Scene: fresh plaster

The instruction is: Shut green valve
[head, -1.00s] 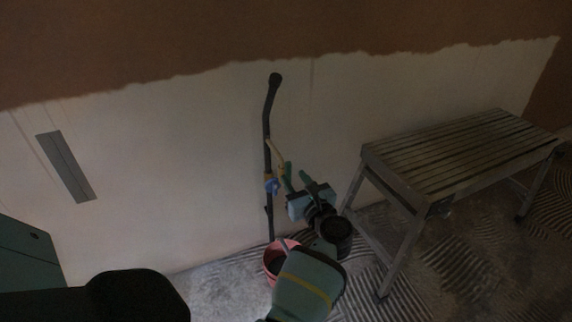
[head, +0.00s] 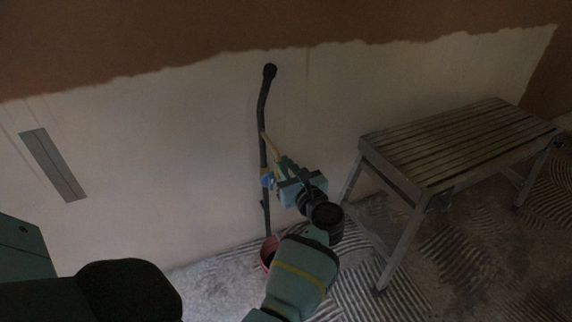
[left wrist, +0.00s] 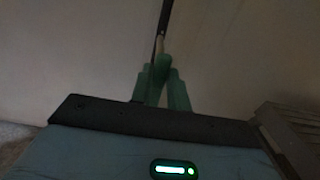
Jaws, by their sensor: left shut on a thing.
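The green valve handle (left wrist: 160,66) shows in the left wrist view between the two green fingers of my left gripper (left wrist: 162,88). The fingers are closed on it. In the head view my left gripper (head: 284,168) is at the dark upright pipe (head: 263,115) by the wall, and its body hides most of the handle. A thin tan piece (head: 265,139) and a blue fitting (head: 266,179) show on the pipe beside the gripper. My right gripper is not in view.
A red bucket (head: 266,258) stands on the floor under the pipe, partly hidden by my left arm. A grey slatted bench (head: 455,145) stands to the right. A grey strip (head: 53,165) is on the wall at left. Ridged marks cover the floor.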

